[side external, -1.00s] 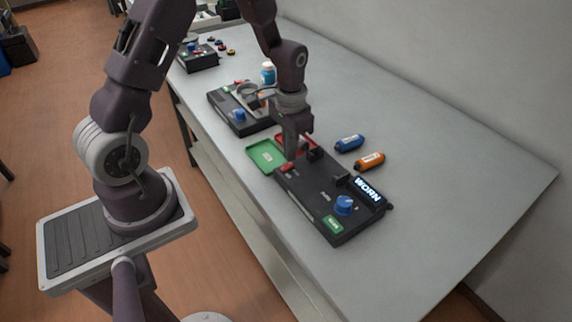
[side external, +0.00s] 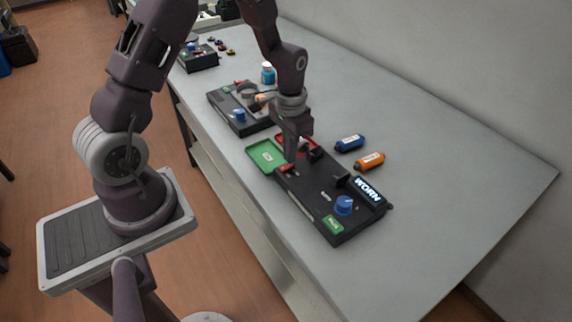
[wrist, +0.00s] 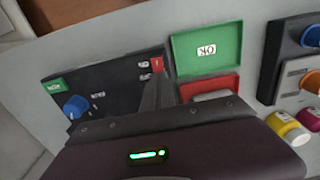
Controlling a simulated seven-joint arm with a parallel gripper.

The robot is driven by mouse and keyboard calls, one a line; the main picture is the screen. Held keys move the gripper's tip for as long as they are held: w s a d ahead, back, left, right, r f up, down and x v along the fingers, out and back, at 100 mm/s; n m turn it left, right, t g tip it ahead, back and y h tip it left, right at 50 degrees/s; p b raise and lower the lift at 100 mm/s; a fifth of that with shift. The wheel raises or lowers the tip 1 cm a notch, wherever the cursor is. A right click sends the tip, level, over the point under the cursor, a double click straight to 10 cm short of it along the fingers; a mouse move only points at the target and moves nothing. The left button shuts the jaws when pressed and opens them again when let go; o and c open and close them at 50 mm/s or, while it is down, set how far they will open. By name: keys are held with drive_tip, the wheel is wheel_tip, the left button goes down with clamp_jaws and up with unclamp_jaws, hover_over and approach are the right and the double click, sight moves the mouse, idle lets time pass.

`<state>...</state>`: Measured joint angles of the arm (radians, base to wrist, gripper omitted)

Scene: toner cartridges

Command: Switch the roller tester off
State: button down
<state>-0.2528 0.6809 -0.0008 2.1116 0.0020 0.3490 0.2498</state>
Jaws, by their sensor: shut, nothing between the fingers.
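The roller tester is a long black unit (side external: 318,205) with a lit display reading WORN (side external: 368,190), a blue knob (side external: 344,205) and a green label (side external: 333,224). A small red control (side external: 287,168) sits at its far end; the red piece also shows in the wrist view (wrist: 157,64). My gripper (side external: 290,159) is shut and empty, its fingertips down at the red control. I cannot tell whether they touch it. In the wrist view the fingers (wrist: 157,92) partly cover the unit, and the blue knob (wrist: 75,106) is clear of them.
A green tray marked OK (wrist: 190,64) and a red tray (wrist: 226,84) adjoin the tester's far end. A blue cartridge (side external: 349,143) and an orange cartridge (side external: 369,161) lie to the right. Another black unit (side external: 226,112) stands behind. The table's near right is bare.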

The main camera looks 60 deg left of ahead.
drive_tip(key=shift+f, duration=0.6)
drive_tip(key=shift+r, duration=3.55)
drive_tip(key=shift+r, duration=0.1)
drive_tip(key=s+d+r+t, duration=0.1)
drive_tip(key=s+d+r, duration=0.15)
drive_tip(key=r, duration=0.35)
drive_tip(key=s+d+r+t, duration=0.1)
drive_tip(key=s+d+r, duration=0.15)
drive_tip(key=r, duration=0.35)
drive_tip(key=s+d+r+t, duration=0.1)
drive_tip(key=s+d+r, duration=0.1)
drive_tip(key=s, duration=0.5)
drive_tip(key=s+d+r+t, duration=0.1)
drive_tip(key=s+r+t, duration=0.1)
drive_tip(key=s+r, duration=0.3)
drive_tip(key=s, duration=0.2)
drive_tip(key=shift+s+d+t, duration=0.3)
drive_tip(key=shift+d, duration=0.05)
